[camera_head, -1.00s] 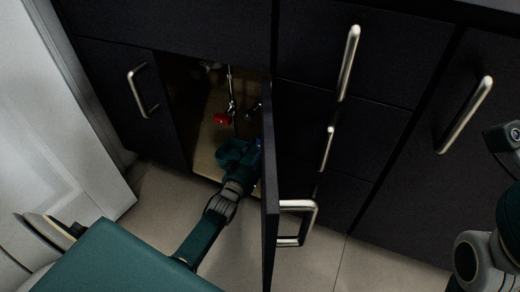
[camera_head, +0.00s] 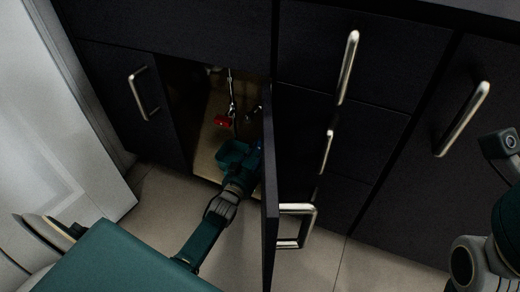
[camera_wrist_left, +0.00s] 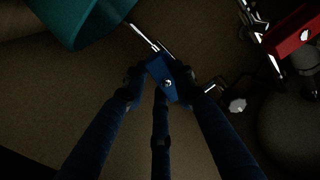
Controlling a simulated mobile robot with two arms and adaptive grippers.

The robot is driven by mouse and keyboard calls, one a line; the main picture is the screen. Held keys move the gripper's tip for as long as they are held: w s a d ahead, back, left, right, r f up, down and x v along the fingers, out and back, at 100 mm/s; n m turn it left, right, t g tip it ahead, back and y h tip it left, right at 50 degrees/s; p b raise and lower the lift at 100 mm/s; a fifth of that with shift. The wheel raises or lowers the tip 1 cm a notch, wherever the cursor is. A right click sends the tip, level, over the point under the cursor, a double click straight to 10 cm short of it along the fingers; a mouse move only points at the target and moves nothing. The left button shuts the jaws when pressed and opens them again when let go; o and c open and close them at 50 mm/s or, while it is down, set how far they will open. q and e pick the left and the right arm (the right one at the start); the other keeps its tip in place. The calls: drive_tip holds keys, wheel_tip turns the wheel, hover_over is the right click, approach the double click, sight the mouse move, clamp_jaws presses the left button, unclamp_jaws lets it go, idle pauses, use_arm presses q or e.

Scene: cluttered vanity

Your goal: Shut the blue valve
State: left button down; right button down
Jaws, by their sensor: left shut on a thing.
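The blue valve handle (camera_wrist_left: 160,72) sits between the fingertips of my left gripper (camera_wrist_left: 161,82) in the left wrist view, and the gripper is shut on it. A thin metal pipe runs up and left from behind the handle. In the head view my left gripper (camera_head: 250,160) reaches into the open cabinet, partly hidden behind the door edge. Only a small bit of the blue handle (camera_head: 259,146) shows there.
A red valve handle (camera_head: 222,121) is deeper in the cabinet; it also shows in the left wrist view (camera_wrist_left: 291,31). The open cabinet door (camera_head: 269,200) stands close on the right of my arm.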

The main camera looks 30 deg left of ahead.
use_arm(q)
drive_tip(key=m, duration=0.6)
drive_tip(key=shift+a+f, duration=0.1)
drive_tip(key=shift+a, duration=0.05)
drive_tip(key=m, duration=0.4)
drive_tip(key=shift+a, duration=0.1)
drive_tip(key=shift+a+m, duration=0.1)
drive_tip(key=shift+m, duration=1.5)
drive_tip(key=c, duration=1.4)
unclamp_jaws()
